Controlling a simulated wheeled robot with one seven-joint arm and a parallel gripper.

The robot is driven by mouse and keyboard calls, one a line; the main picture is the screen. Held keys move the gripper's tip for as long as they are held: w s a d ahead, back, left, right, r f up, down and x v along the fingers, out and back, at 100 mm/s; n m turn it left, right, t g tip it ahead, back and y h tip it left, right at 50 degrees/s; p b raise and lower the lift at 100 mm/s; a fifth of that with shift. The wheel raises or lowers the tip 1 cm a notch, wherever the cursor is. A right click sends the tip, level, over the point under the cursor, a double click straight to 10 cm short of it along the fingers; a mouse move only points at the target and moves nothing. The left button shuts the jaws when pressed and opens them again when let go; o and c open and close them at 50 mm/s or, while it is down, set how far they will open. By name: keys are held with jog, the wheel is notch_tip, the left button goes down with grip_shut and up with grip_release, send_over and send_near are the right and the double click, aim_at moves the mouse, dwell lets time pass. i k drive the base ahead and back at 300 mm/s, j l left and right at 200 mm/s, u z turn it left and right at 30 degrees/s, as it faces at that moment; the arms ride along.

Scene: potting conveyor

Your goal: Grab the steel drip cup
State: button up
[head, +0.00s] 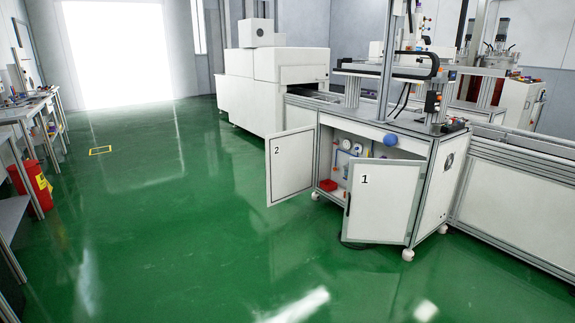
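I cannot make out a steel drip cup in the head view; small items on and inside the workstation are too small to tell apart. The workstation cabinet (430,200) stands right of centre. Its door marked 2 (291,170) and door marked 1 (384,205) both stand open. Round gauges (351,147) and a red box (328,185) show inside. Door 1 hides part of the interior. My gripper is not in view.
The green floor (190,220) is clear in front of the cabinet. A white machine (270,85) stands behind it, and a conveyor (520,180) runs to the right. At the left are a workbench (28,106) and a red bin (34,184).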

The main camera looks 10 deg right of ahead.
aim_at(435, 128)
jog(key=i+l+z, duration=0.2)
jog(key=i+z, duration=0.25)
jog(key=i, duration=0.2)
jog(key=i+z, duration=0.45)
jog(key=i, duration=0.2)
jog(key=i+j+z, duration=0.3)
jog(key=i+z, duration=0.2)
jog(key=i+u, duration=0.1)
jog(key=i, duration=0.4)
jog(key=i+l+u, duration=0.1)
jog(key=i, duration=0.4)
jog(key=i+l+u, duration=0.1)
jog(key=i, duration=0.4)
jog(key=i+l+u, duration=0.1)
jog(key=i+l, duration=0.15)
jog(key=i, duration=0.25)
jog(key=i+l+u, duration=0.15)
jog(key=i, duration=0.15)
jog(key=i+l+u, duration=0.15)
jog(key=i, duration=0.15)
